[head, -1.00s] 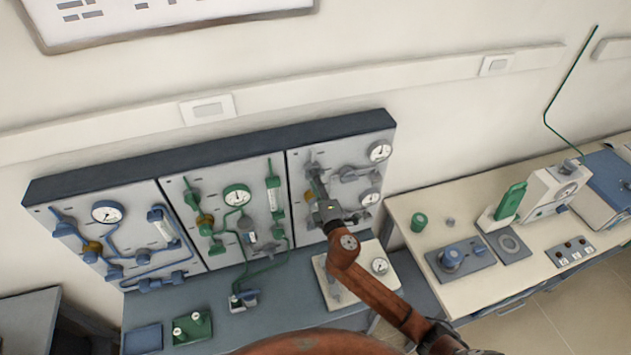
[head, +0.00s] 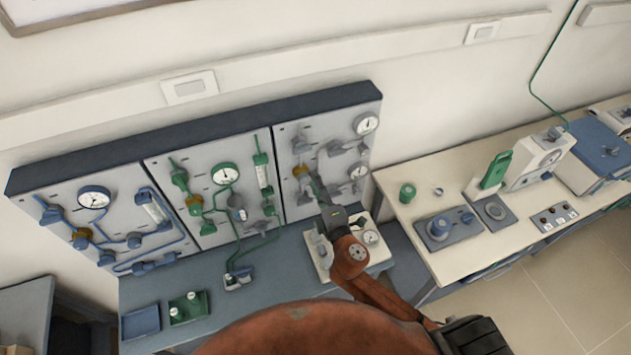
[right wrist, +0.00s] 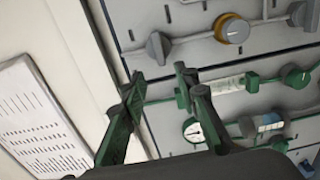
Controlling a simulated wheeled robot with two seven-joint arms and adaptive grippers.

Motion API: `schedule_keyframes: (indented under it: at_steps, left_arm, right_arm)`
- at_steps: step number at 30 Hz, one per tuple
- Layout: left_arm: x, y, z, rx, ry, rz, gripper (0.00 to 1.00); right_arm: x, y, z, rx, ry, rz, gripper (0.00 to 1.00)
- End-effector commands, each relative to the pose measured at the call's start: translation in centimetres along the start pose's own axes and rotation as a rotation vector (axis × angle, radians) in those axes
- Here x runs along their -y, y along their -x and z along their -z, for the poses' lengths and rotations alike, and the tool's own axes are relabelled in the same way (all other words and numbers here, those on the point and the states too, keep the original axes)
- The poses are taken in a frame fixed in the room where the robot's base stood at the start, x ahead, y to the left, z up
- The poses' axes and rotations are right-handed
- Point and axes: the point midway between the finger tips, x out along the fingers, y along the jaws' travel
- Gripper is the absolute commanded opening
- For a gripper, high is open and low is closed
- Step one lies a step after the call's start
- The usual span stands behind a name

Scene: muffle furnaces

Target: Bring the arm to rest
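My right arm, brown-red, comes in from the bottom right of the head view. Its gripper (head: 314,184) is in front of the right-hand grey panel (head: 296,205). In the right wrist view the two dark green fingers (right wrist: 155,85) stand apart with nothing between them. Behind them show a grey panel with green fittings (right wrist: 293,76) and an orange-collared grey knob (right wrist: 232,28). No contact between the fingers and the panel can be made out. My left gripper is not in view.
A blue panel (head: 90,228) and a green-piped panel (head: 215,185) stand to the left. On the bench below are a blue tray (head: 141,322) and a green tray (head: 189,309). A cream table (head: 455,262) with instruments stands at right. Tiled floor is clear at lower right.

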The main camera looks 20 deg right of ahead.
Motion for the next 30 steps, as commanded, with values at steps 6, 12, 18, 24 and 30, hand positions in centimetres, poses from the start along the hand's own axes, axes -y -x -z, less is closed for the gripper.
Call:
schedule_keyframes:
  at_steps: [6, 12, 18, 24, 30]
  left_arm:
    - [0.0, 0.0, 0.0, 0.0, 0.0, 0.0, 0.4]
    - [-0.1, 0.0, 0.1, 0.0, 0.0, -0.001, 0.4]
    - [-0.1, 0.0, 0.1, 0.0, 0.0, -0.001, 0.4]
    - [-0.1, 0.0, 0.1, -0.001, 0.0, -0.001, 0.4]
    - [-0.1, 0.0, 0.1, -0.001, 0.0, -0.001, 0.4]
  right_arm:
    - [0.0, 0.0, 0.0, 0.0, 0.0, 0.0, 0.28]
    - [0.0, 0.0, 0.0, 0.0, 0.0, 0.0, 0.28]
    - [1.3, 0.8, -2.5, 0.07, -0.102, 0.054, 0.28]
    - [8.5, 6.5, -10.9, 0.354, -0.499, 0.285, 0.28]
    - [16.4, 15.9, -15.3, 0.644, -0.878, 0.536, 0.28]
